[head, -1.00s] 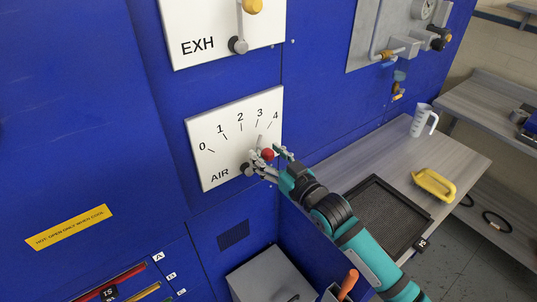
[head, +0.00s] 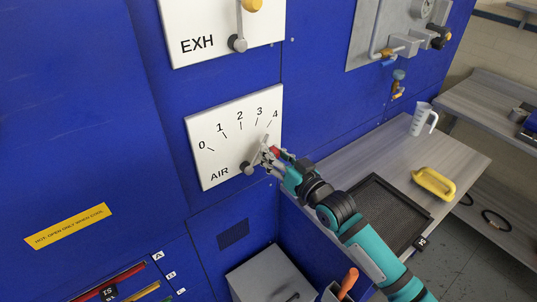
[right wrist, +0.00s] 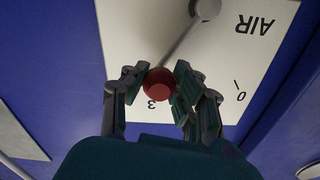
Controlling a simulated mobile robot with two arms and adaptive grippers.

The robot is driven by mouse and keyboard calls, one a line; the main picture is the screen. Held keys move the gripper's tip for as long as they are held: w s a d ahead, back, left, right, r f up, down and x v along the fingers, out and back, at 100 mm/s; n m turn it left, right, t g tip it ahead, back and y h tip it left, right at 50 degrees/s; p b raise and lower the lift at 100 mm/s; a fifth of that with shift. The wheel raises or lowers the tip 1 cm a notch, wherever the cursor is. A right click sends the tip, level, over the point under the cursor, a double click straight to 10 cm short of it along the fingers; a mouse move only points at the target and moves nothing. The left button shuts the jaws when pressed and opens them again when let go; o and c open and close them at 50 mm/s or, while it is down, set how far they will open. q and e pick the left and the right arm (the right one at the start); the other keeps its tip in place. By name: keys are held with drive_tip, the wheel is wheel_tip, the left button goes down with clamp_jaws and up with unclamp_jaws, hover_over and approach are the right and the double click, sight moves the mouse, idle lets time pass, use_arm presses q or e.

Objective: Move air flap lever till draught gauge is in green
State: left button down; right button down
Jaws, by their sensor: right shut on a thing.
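The air flap lever (head: 262,150) is a grey rod with a red knob (right wrist: 160,84), on a white plate (head: 218,168) marked AIR with a scale from 0 to 4. The lever slants up and right from its grey pivot (head: 248,169), towards the 3–4 end. My right gripper (head: 272,151) is on the red knob; in the right wrist view its two fingers (right wrist: 160,80) are shut on the knob from both sides. A small round dial (head: 424,9) is at the top right; it is too small to read, and I cannot tell if it is the draught gauge. My left gripper is not in view.
Above is a white EXH plate (head: 205,22) with its own lever and yellow knob (head: 253,5). A grey box (head: 270,275) stands below.

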drive_tip(key=shift+w+d+f+m, duration=0.35)
drive_tip(key=shift+d+m, duration=0.1)
drive_tip(key=shift+m, duration=0.35)
drive_tip(key=c, duration=0.9)
unclamp_jaws()
drive_tip(key=shift+c, duration=0.2)
drive_tip(key=shift+s, duration=0.15)
drive_tip(key=v, duration=1.2)
